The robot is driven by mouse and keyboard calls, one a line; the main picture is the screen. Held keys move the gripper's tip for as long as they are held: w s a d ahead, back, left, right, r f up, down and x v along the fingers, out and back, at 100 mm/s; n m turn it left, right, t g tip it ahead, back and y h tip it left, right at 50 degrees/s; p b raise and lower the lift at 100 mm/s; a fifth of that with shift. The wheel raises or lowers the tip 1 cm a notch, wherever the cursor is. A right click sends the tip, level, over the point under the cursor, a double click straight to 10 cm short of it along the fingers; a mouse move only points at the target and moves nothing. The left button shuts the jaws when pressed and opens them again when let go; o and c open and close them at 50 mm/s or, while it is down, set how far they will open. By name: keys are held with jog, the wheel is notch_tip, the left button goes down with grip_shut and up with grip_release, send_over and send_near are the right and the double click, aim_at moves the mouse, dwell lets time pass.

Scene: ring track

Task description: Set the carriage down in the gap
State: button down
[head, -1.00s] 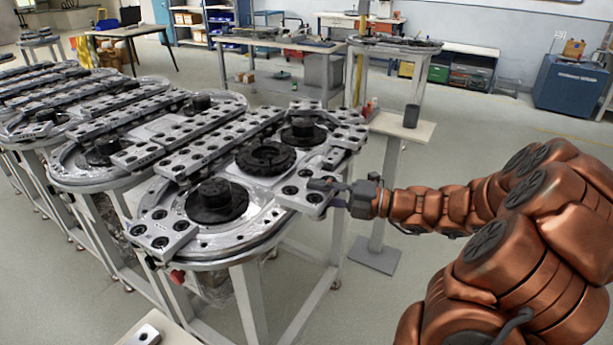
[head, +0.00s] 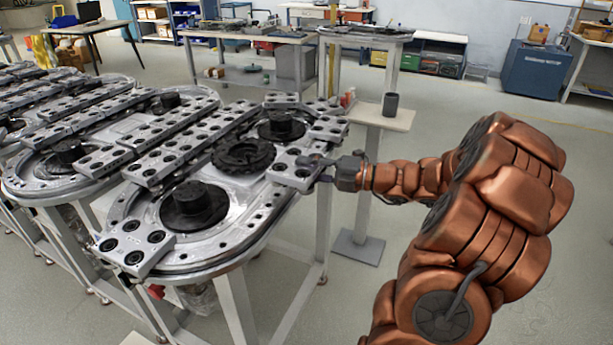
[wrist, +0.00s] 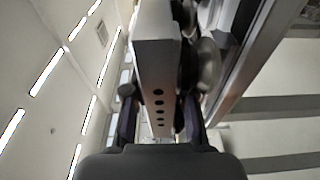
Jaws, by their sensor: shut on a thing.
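The carriage (head: 291,166), a silver plate with dark round holes, is at the right edge of the near ring track (head: 250,225). My gripper (head: 316,169) is shut on its right side. In the wrist view the carriage (wrist: 157,60) appears as a pale block edge-on between the fingers (wrist: 160,130), with a row of small holes. Other carriages (head: 328,128) lie just behind it. Bare rail runs in front of it, round to a carriage (head: 135,246) at the near left. I cannot tell whether the held carriage touches the rail; its underside is hidden in the head view.
Black hubs (head: 194,204) and a toothed black wheel (head: 243,155) stand up inside the ring. A small stand (head: 375,116) with a dark cup (head: 390,104) is behind my arm. More tracks extend left. The floor at right is open.

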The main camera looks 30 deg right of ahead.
aim_at(307, 151)
jog(key=w+d, duration=0.1)
jog(key=w, duration=0.1)
jog(key=w+d, duration=0.3)
jog(key=w, duration=0.1)
jog(key=shift+w+d+f, duration=0.25)
jog(key=shift+w+d, duration=0.1)
jog(key=shift+w+d+f, duration=0.1)
jog(key=shift+f, duration=0.2)
notch_tip(307, 151, down, 3)
jog(key=shift+r, duration=0.1)
jog(key=shift+f+p, duration=0.4)
jog(key=shift+p, duration=0.15)
jog(key=c, duration=1)
grip_release()
jog(key=shift+f, duration=0.1)
jog(key=shift+o, duration=0.2)
jog(key=shift+b, duration=0.55)
